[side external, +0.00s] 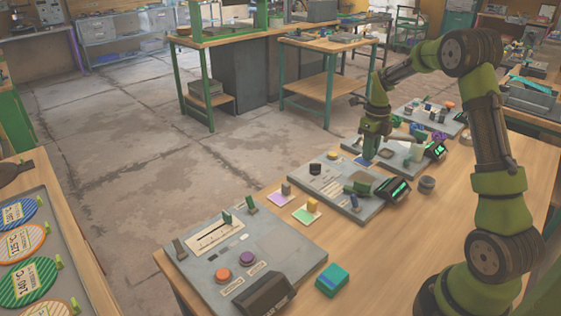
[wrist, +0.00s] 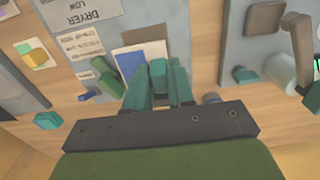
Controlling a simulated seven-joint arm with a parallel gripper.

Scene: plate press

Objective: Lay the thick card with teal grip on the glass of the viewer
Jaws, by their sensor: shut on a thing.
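My gripper (wrist: 160,85) points down in the wrist view, with its fingers shut on the teal grip (wrist: 158,72) of a thick card. The card (wrist: 154,50) is white with a blue patch on its left, and the fingers hide part of it. In the side external view my gripper (side external: 370,150) is between the middle panel and the panel behind it, with the blue of the card (side external: 363,160) just below. I cannot tell whether the card touches the table. The panel behind (side external: 405,166) bears a dark brown rectangle (side external: 387,153), possibly the viewer's glass; it also shows in the wrist view (wrist: 264,17).
A teal block (side external: 332,281) stands by the front panel (side external: 215,262). A grey cup (side external: 427,184) stands right of the panels.

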